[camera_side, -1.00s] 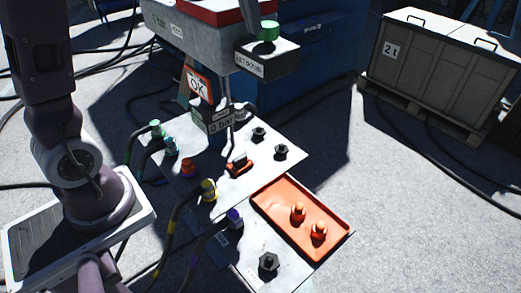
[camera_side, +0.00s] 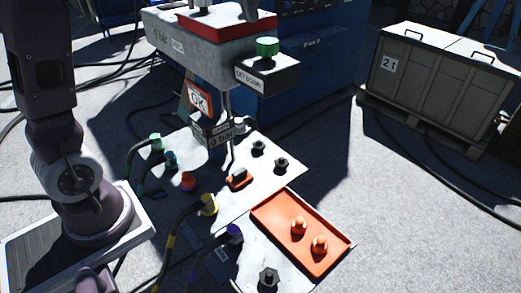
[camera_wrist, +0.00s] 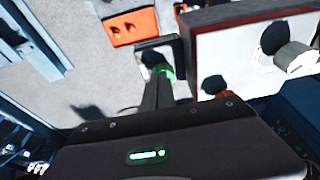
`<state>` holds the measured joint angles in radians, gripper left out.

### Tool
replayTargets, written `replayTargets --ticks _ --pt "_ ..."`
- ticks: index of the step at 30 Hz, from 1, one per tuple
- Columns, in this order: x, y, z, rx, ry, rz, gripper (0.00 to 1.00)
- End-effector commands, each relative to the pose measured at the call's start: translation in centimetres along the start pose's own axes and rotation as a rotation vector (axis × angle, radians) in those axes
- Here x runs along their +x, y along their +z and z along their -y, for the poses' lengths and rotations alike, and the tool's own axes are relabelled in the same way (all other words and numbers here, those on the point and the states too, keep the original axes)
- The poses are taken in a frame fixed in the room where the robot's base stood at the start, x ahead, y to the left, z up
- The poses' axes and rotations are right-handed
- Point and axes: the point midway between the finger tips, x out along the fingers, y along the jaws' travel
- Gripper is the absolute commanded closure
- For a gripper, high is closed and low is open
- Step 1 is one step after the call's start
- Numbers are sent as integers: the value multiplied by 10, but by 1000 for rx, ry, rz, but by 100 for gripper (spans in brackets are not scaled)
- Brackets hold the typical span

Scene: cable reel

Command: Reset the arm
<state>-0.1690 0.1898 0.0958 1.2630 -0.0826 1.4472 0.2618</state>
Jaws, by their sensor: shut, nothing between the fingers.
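My gripper (camera_wrist: 157,82) shows in the wrist view as a dark body with its fingers together, shut and empty. It is above the box with the green button (camera_side: 267,46), apart from it as far as I can tell. The button also shows in the wrist view (camera_wrist: 166,71), partly hidden behind the fingers.
A grey housing with a red top (camera_side: 228,24) stands beside the button. A grey crate (camera_side: 440,85) stands right. Open floor lies between.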

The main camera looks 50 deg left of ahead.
Motion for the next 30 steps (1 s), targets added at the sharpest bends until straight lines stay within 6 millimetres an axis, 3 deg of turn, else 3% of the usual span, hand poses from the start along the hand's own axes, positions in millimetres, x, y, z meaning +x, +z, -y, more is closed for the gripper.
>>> replayTargets --ticks 8,10,13,15,18,21,24,30 --pt "-2 2 -1 0 1 -1 100" --pt "-7 15 -9 -2 2 -15 100" --pt "-16 65 -32 -6 6 -65 100" --pt "-14 112 -50 -7 6 -109 100" --pt "4 177 -68 -4 5 -168 100" --pt "28 227 -77 -1 2 -212 100" --pt "45 255 -80 0 1 -237 100" --pt "52 264 -81 -1 0 -243 100"
